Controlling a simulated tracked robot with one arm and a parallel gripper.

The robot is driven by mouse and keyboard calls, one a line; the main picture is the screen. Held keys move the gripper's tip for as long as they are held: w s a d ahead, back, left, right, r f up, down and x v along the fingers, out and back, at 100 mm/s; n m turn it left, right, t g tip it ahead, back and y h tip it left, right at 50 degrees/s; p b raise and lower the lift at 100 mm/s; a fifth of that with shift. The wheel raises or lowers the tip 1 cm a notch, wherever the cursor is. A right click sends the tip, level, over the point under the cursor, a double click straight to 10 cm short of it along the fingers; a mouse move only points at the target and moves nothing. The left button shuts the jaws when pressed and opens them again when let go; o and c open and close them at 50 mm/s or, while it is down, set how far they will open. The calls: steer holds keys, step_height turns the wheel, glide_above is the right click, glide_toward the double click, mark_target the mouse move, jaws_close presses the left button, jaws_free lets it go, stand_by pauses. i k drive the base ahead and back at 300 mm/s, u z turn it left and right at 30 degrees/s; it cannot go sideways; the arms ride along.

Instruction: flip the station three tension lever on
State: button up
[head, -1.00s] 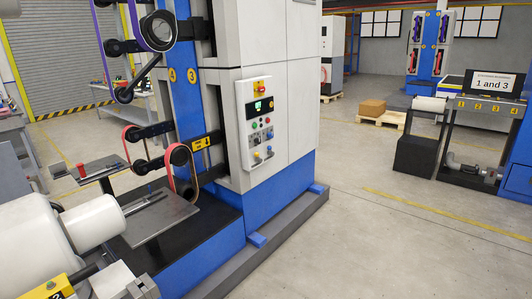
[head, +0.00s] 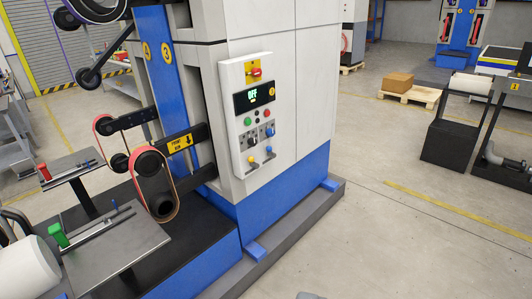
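The belt machine's blue column (head: 163,80) carries round yellow marks 4 and 3. A white control panel (head: 257,110) on its grey cabinet has a dark display (head: 254,99) with green text reading OFF. A yellow mark beside the display is too small to read surely. Below are a green and a red button and several small levers: a dark one (head: 252,142), a blue-tipped one (head: 269,131) and yellow- and blue-tipped ones lower down (head: 252,164). Which is the tension lever, and the levers' positions, I cannot tell. My gripper is not clearly visible; nothing touches the panel.
A pink belt loop (head: 175,200) and small tables with a red handle (head: 44,172) and a green handle (head: 57,236) are left of the panel. A grey plinth (head: 300,235) edges the machine. The floor (head: 385,250) right of it is clear. A pallet (head: 415,93) stands behind.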

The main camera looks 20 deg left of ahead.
mark_target(250, 158)
steer(key=z, duration=0.05)
steer(key=i, duration=0.4)
steer(key=u, duration=0.6)
steer(key=k, duration=0.6)
steer(key=z, duration=0.5)
steer(key=i, duration=1.55)
steer(key=u, duration=0.25)
